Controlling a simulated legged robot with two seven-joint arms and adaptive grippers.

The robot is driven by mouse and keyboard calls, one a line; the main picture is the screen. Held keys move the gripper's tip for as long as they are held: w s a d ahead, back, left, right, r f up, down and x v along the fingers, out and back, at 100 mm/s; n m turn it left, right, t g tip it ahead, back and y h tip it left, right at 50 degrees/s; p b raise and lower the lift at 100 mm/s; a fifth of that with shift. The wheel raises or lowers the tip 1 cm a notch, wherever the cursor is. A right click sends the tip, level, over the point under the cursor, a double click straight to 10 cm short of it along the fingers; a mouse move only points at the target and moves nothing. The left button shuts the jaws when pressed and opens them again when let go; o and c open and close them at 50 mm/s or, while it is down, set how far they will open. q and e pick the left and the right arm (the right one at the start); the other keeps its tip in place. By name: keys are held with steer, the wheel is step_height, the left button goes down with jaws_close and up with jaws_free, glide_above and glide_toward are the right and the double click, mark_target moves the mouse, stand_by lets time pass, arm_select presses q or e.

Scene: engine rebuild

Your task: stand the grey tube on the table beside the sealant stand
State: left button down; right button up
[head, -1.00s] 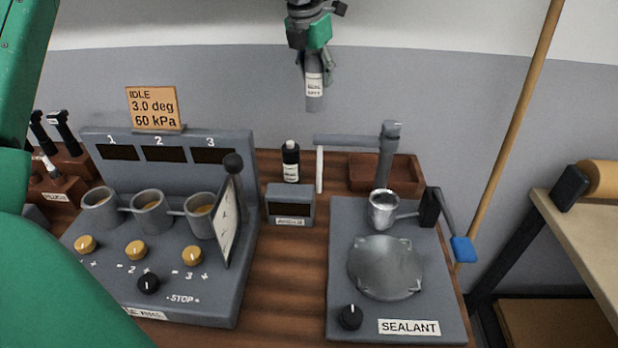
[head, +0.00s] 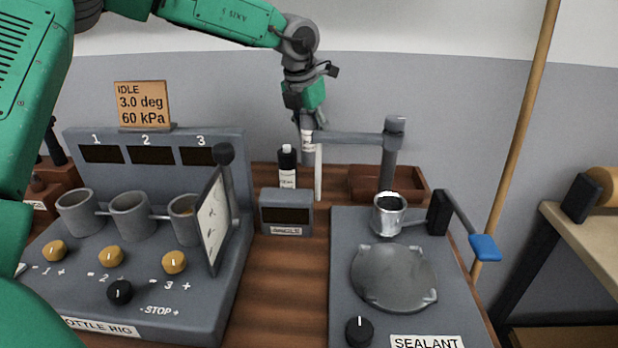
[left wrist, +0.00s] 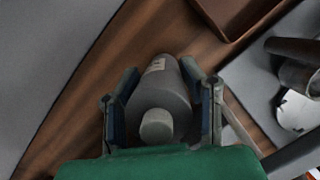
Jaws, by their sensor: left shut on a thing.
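The grey tube (head: 308,157) with a white label hangs upright below my left gripper (head: 305,118), near the back of the table. My left gripper is shut on it; in the left wrist view the tube (left wrist: 160,98) sits between the two fingers (left wrist: 160,82). Its lower end is by the left end of the stand's horizontal arm and white nozzle (head: 318,172). I cannot tell whether it touches the table. The sealant stand (head: 345,235) is at the right, with a metal cup (head: 389,214) and round plate (head: 394,275). My right gripper is not in view.
A black bottle (head: 287,168) stands just left of the tube. A small grey display box (head: 286,212) is in front of it. The throttle rig (head: 130,280) fills the left. A brown tray (head: 412,184) lies behind the stand. Bare wood (head: 280,290) shows between rig and stand.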

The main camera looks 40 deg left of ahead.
mark_target(304, 122)
arm_select(q)
step_height(304, 122, down, 7)
steer(key=shift+b, duration=0.4)
steer(key=shift+r, duration=0.1)
steer(key=c, duration=1)
jaws_free()
steer(key=p+v, duration=0.1)
steer(key=v, duration=1.1)
